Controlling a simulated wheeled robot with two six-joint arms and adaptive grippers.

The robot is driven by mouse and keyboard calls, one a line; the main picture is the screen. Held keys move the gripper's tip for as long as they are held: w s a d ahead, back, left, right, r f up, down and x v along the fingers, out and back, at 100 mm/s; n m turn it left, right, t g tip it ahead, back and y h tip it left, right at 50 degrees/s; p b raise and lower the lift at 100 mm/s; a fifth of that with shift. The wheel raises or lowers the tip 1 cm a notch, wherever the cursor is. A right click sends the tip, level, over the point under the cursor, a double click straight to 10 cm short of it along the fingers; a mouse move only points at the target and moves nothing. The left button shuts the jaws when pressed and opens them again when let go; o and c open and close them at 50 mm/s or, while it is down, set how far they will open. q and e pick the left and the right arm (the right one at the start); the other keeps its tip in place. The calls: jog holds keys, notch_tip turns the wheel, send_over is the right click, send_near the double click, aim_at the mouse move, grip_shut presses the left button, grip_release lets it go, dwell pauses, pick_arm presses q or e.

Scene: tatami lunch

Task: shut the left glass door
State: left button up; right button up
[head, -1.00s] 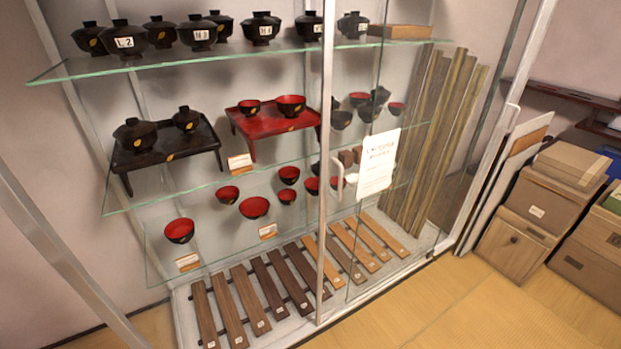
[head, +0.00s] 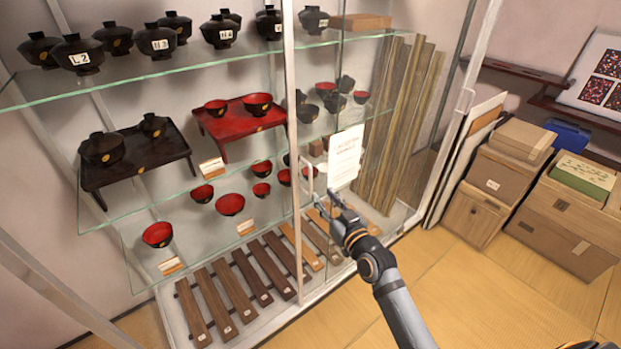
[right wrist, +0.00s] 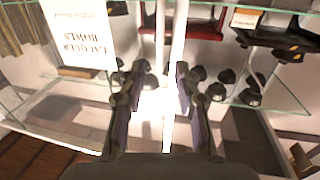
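The left glass door stands open, slid right so that its pale upright frame (head: 291,130) is at the middle of the display cabinet, and the cabinet's left half is uncovered. Its white handle (head: 307,176) sits just right of that frame. My right gripper (head: 330,203) is open beside the handle. In the right wrist view, the gripper's fingers (right wrist: 158,88) are apart, with a bright white upright piece, apparently the handle, between them; contact cannot be told. The door frame (right wrist: 176,50) also shows there. My left gripper is out of view.
Glass shelves (head: 150,82) carry several lacquer bowls and two small trays. A white sign (head: 345,158) hangs near the handle. Boxes (head: 487,186) stand to the right. Tatami (head: 470,290) in front is clear.

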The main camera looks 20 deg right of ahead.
aim_at(311, 180)
jog(key=w, duration=0.3)
jog(key=w+a, duration=0.1)
jog(key=w, duration=0.5)
jog(key=shift+w+a, duration=0.25)
jog(key=shift+w, duration=0.05)
grip_shut()
jog(key=shift+f, duration=0.1)
